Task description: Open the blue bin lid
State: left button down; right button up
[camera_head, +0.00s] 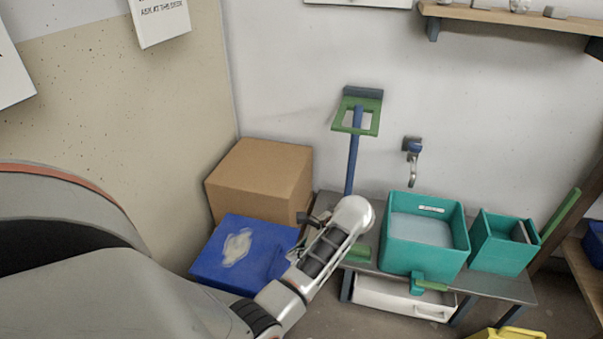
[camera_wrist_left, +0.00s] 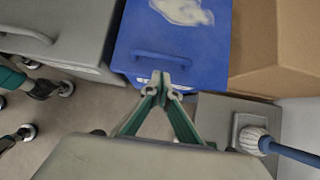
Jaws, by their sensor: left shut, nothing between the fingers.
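The blue bin (camera_head: 215,255) stands low by the wall at the left, its lid shut, with a whitish patch on top. In the left wrist view the blue lid (camera_wrist_left: 190,38) carries a blue bar handle (camera_wrist_left: 160,57) near its front edge. My left gripper (camera_wrist_left: 162,80) is shut and empty, with its fingertips just in front of the handle, over the bin's front edge. I cannot tell whether they touch the bin. In the head view my left arm hides the bin's right side. My right gripper is not in view.
A cardboard box (camera_head: 260,178) stands behind the bin. A grey bin (camera_wrist_left: 55,42) stands beside it in the wrist view.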

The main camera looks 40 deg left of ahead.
aim_at(284, 267)
pick_arm(q)
jog(key=b+x, duration=0.1)
jog(key=x, duration=0.4)
jog(key=shift+d, duration=0.1)
jog(key=shift+s+a+f, duration=0.15)
jog(key=shift+a+f, duration=0.15)
jog(key=shift+f, duration=0.05)
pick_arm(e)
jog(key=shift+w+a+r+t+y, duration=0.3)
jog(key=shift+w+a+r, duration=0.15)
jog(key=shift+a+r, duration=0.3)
pick_arm(q)
jog(key=shift+a, duration=0.1)
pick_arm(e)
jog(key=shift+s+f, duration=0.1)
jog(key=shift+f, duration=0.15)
